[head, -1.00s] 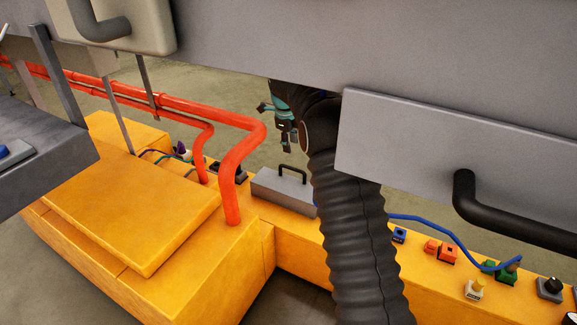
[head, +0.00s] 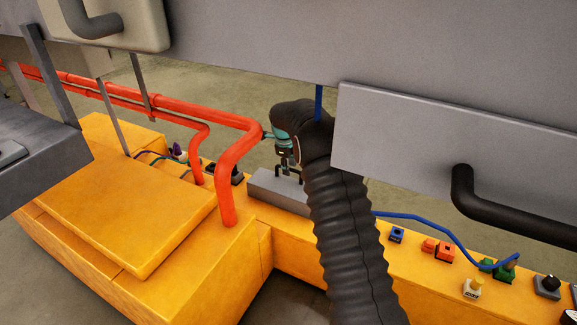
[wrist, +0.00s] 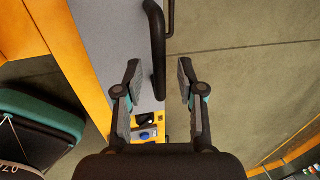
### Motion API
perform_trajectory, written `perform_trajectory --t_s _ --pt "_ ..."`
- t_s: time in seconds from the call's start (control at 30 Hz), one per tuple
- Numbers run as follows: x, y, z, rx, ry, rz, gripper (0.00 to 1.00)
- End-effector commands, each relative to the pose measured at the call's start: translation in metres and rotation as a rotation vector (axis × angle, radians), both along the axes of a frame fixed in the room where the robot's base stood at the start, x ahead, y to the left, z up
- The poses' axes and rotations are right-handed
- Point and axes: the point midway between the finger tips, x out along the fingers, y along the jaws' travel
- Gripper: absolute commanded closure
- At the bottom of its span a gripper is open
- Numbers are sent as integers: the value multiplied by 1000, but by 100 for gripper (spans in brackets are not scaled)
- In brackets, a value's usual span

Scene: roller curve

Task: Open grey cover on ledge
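The grey cover (head: 268,189) sits on the yellow ledge (head: 286,232), right of the thick red pipe, and looks shut. Its black handle shows only partly behind my gripper in the head view. In the wrist view the cover (wrist: 108,38) is left of centre, with the black bar handle (wrist: 157,45) along its right side. My gripper (wrist: 159,72) is open, with one finger on each side of the handle's lower part in that view. Contact with the handle cannot be told. In the head view my gripper (head: 283,168) is just above the cover.
The red pipe (head: 230,180) rises close to the left of the cover. A grey panel (head: 410,150) with a black handle (head: 464,200) stands at right. Several coloured connectors, including an orange one (head: 444,252), and a blue cable (head: 430,222) lie along the ledge.

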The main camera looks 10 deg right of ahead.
Motion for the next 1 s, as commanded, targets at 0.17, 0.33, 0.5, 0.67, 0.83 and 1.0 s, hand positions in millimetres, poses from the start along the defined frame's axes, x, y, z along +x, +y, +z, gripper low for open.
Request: perform_trajectory --t_s 0.17,0.33,0.5,0.67,0.83,1.0 --pt "0 0 0 0 0 0 86" --pt "0 0 0 0 0 0 100" --pt "-1 1 2 0 -1 1 100" --pt "-7 10 10 1 -1 0 100" --pt "-8 11 10 1 1 -2 100" --pt "-9 13 10 0 2 1 68"
